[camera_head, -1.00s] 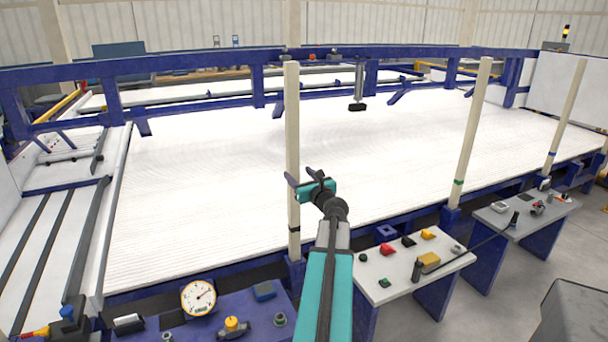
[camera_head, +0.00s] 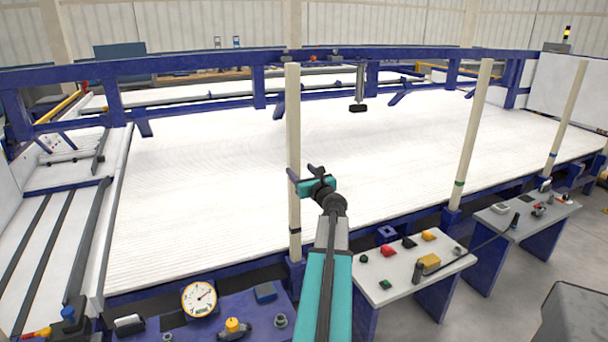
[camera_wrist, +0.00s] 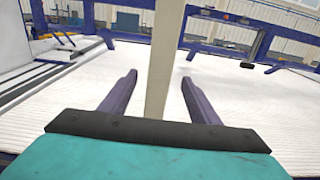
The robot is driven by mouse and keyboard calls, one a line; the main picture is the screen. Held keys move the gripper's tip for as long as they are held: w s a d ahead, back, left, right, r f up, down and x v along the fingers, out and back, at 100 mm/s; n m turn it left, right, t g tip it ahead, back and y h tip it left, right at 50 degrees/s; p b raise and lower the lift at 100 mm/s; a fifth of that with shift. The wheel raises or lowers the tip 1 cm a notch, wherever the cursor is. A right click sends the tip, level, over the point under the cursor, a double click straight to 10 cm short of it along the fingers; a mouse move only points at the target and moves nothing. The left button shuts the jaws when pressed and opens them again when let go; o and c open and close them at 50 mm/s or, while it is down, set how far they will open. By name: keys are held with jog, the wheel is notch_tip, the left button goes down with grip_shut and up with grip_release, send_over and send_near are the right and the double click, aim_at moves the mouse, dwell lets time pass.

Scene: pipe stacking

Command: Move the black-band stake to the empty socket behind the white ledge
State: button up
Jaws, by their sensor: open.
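The black-band stake (camera_head: 293,130) is a tall cream post, upright in a blue socket (camera_head: 294,272) at the near edge of the white bed. Its dark band (camera_head: 295,230) is low on the post, below my gripper. My gripper (camera_head: 304,172) is open at about mid-height of the stake. In the wrist view the stake (camera_wrist: 163,60) stands between the two spread fingers, with a visible gap on each side. An empty blue square socket (camera_head: 387,233) is behind the white ledge (camera_head: 405,280), partly hidden by it.
A green-band stake (camera_head: 470,130) and a blue-band stake (camera_head: 565,115) stand upright to the right. Small coloured parts and a black rod (camera_head: 448,258) lie on the white ledge. A blue bench with a gauge (camera_head: 199,298) is at lower left. Blue rails (camera_head: 180,65) cross behind.

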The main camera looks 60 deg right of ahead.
aim_at(289, 106)
jog(key=shift+p+x, duration=0.6)
jog(key=shift+x, duration=4.9)
grip_shut()
jog(key=shift+r+p, duration=3.7)
jog(key=shift+r, duration=1)
jog(key=shift+r+p, duration=4.95)
jog(key=shift+r, duration=0.8)
